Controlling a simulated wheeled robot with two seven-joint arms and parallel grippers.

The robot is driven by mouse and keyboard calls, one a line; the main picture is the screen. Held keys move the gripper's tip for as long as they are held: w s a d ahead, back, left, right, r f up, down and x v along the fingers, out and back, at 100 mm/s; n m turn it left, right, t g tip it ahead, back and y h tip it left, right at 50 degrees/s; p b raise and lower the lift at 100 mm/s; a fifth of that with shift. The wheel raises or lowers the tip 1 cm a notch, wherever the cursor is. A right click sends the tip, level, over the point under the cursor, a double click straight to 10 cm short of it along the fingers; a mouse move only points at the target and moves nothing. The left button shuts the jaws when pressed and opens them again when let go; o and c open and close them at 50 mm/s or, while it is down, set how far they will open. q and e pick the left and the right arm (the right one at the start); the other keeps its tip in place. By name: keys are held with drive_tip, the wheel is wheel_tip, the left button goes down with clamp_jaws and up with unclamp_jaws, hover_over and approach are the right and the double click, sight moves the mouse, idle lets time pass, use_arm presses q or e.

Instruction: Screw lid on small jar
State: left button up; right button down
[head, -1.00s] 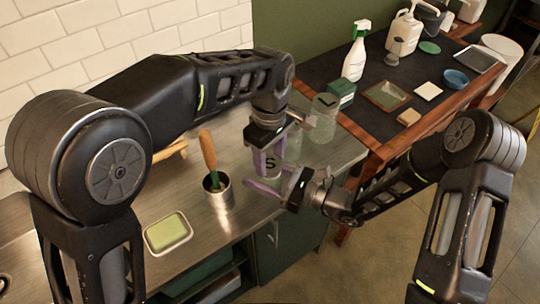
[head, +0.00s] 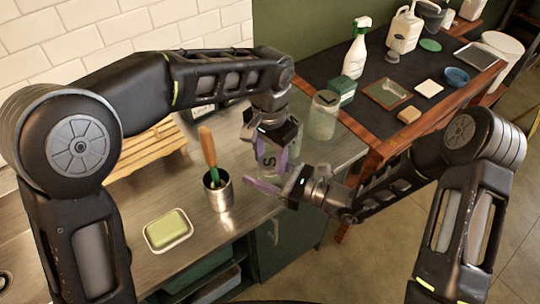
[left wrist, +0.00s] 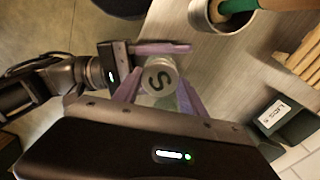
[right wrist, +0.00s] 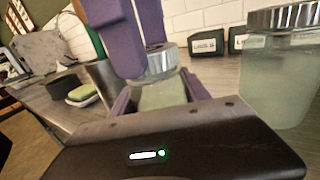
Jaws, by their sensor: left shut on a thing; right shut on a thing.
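The small glass jar (right wrist: 160,95) stands upright between the fingers of my right gripper (right wrist: 155,100), which are shut on its body. The silver lid (right wrist: 162,58) sits on its mouth; whether it is fully tight I cannot tell. The lid's top shows a dark S in the left wrist view (left wrist: 158,78). My left gripper (left wrist: 158,92) comes from above with its purple fingers shut on either side of the lid. In the head view the lid (head: 268,160) is partly hidden by the left fingers, and my right gripper (head: 272,186) reaches in from the right.
A larger jar with a metal lid (right wrist: 285,70) stands close by, also in the head view (head: 323,115). A steel cup with a green-and-orange-handled tool (head: 218,192), a soap dish (head: 168,232) and a wooden rack (head: 140,160) are on the counter. A dark table (head: 420,70) stands behind.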

use_arm(q)
drive_tip(key=m, duration=0.5)
drive_tip(key=shift+m, duration=0.3)
drive_tip(key=m, duration=2.1)
drive_tip(key=shift+m, duration=0.3)
drive_tip(key=m, duration=0.8)
drive_tip(key=o, duration=1.3)
